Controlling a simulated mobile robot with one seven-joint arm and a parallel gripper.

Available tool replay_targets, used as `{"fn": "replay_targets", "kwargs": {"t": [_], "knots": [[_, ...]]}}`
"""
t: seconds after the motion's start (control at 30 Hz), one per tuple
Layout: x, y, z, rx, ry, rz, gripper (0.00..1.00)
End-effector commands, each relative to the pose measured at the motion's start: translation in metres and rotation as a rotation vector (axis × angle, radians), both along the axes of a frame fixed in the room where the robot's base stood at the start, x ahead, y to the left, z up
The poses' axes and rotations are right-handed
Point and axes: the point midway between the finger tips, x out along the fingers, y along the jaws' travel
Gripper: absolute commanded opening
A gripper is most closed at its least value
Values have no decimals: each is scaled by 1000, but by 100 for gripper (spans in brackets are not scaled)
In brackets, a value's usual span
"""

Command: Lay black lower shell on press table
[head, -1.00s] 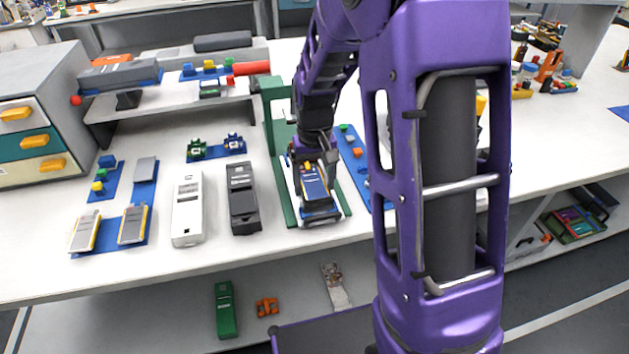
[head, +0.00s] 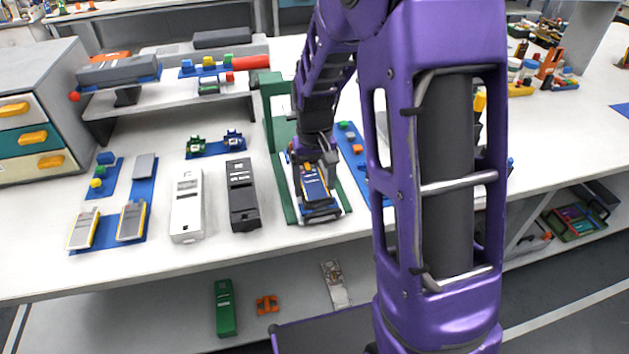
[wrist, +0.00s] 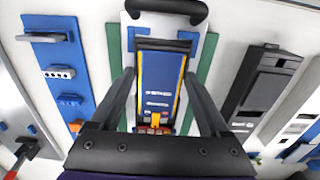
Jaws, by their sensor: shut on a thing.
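The black lower shell (wrist: 184,44) is a dark frame around a blue panel with yellow side edges. My gripper (wrist: 160,76) has one finger along each long side of it and is shut on it. The shell lies lengthwise over the pale plate of the press table (wrist: 206,50), between two green rails. In the head view, my gripper (head: 312,163) is over the press table (head: 291,212), and the shell (head: 318,208) shows below it. Whether its underside touches the plate is hidden.
A black casing (head: 243,205) and a white casing (head: 186,215) lie left of the press. A green upright (head: 271,90) stands behind it. A blue tray with small parts (wrist: 62,62) lies close on its other side. Yellow-edged cells (head: 131,221) lie farther left.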

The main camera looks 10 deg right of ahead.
Motion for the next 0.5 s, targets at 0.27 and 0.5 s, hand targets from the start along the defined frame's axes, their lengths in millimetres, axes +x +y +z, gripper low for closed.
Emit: {"fn": "replay_targets", "kwargs": {"t": [0.27,0.5], "knots": [[0,0,-8,0,-1,0,21],[0,0,-7,0,-1,0,100]]}}
